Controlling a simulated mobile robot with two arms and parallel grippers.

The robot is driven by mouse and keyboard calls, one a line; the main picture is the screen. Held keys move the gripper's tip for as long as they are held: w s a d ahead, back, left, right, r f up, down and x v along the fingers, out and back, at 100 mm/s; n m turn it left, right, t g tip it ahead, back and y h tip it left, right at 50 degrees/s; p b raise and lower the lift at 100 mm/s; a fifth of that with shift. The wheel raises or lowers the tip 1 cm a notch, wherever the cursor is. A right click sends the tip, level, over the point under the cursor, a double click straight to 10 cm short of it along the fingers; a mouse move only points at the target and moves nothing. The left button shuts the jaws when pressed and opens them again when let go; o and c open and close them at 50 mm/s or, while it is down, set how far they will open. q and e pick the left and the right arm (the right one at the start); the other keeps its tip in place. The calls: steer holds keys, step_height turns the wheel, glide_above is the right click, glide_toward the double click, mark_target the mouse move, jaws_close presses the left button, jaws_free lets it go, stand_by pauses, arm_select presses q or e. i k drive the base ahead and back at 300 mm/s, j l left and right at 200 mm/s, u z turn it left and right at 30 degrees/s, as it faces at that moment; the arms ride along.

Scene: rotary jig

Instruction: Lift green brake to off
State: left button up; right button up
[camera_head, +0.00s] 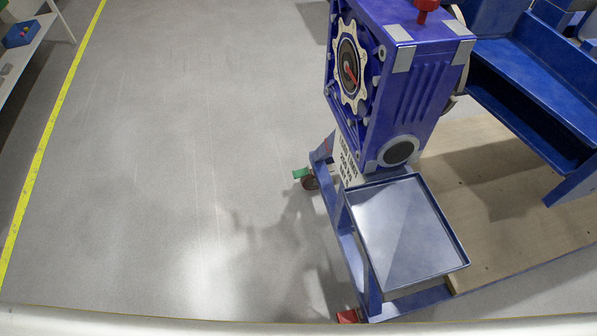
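The green brake (301,173) is a small green lever on a caster at the left foot of the blue rotary jig (400,100). It sits close to the floor, and its exact tilt is too small to tell. A red lever (347,316) shows at the jig's near foot, partly cut off by the pale edge at the bottom. Neither of my grippers shows in the head view. A soft shadow lies on the floor left of the jig.
A grey tray (405,232) sticks out from the jig's near side. A blue bench (530,90) and a wooden board (490,180) stand to the right. The floor left of the jig is clear up to a yellow line (45,140). A white shelf (22,55) is at far left.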

mark_target(305, 170)
steer(key=z, duration=0.25)
steer(key=i+j+z, duration=0.2)
steer(key=z, duration=0.25)
steer(key=i+j+z, duration=0.15)
steer(key=j+z, duration=0.8)
steer(key=i+l, duration=0.05)
